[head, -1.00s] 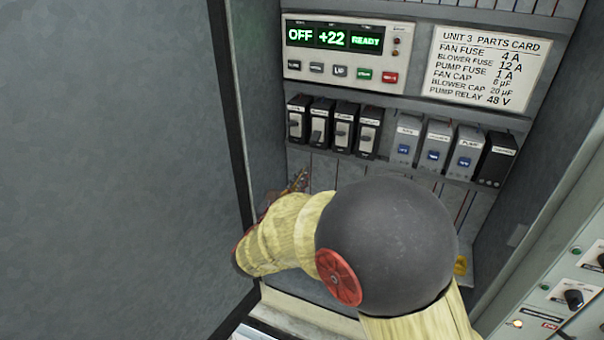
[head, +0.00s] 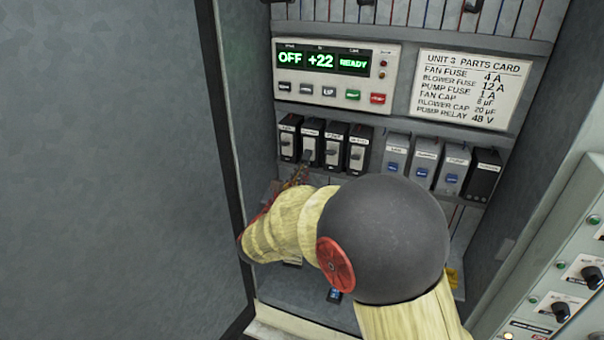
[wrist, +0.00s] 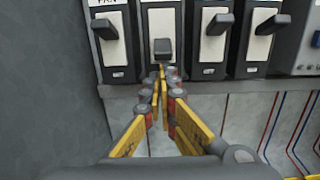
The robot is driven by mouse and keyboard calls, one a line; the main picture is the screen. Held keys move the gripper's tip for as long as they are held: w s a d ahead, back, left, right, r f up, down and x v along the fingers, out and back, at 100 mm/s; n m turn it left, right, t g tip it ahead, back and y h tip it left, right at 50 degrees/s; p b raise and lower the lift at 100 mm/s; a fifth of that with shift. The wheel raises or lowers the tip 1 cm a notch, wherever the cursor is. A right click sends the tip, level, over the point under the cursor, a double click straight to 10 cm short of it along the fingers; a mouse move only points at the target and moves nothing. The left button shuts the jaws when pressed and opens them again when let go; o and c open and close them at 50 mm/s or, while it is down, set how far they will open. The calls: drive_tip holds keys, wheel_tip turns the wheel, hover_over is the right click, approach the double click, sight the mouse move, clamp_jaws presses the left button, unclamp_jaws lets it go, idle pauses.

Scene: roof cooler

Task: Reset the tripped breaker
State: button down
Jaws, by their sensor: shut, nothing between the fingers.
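Several black breakers with white faces stand in a row on the upper shelf. The second from the left (head: 311,143) has its lever down, lower than its neighbours' levers; in the wrist view this dark lever (wrist: 163,50) points out toward me. The first breaker (head: 289,137), third breaker (head: 333,145) and fourth breaker (head: 358,149) have raised levers. My gripper (wrist: 161,73) is shut and empty, its tips just below the second breaker's lever. Whether they touch it I cannot tell. In the head view my arm partly hides the gripper (head: 301,172).
Grey modules with blue parts (head: 424,163) and a black module (head: 482,174) stand right of the breakers. Above are a display panel (head: 336,73) reading OFF, +22, READY and a parts card (head: 471,88). A grey wall (head: 110,170) is close at left.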

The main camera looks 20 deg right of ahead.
drive_tip(key=shift+s+a+r+g+y+p, duration=0.15)
drive_tip(key=shift+r+g+y+p, duration=0.15)
drive_tip(key=shift+p, duration=0.55)
